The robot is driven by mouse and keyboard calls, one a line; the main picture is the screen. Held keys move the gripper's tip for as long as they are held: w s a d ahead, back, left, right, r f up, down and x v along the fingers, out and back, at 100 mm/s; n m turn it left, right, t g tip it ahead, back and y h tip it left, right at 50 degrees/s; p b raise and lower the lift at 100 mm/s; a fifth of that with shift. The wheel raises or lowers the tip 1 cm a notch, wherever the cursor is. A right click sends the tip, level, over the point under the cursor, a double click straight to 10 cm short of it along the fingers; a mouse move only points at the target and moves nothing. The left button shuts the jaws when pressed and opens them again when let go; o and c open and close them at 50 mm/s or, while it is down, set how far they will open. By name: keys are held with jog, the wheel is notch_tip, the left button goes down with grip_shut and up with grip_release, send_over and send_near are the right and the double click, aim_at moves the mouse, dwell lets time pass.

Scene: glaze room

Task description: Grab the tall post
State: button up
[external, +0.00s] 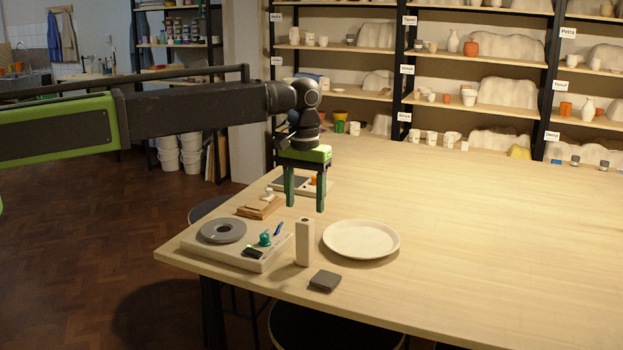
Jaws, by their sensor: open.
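The tall post (305,243) is a pale, upright block with what looks like a small dark mark near its top. It stands on the wooden table near the front edge, between a board of small items and a white plate. My gripper (305,209) points down with two green fingers spread apart and nothing between them. In the picture the fingertips show just above the post's top. How far they are from it in depth I cannot tell.
A white plate (361,252) is close on the post's right. A board (272,259) with a grey ring (223,230) and small items is on its left. A dark grey block (325,281) lies in front. Brown wooden blocks (259,208) sit behind. The table's right side is clear.

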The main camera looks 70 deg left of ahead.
aim_at(305, 237)
notch_tip(305, 237, down, 11)
jog(key=b, duration=0.9)
jog(key=shift+a+r, duration=0.1)
jog(key=shift+r, duration=0.25)
grip_shut()
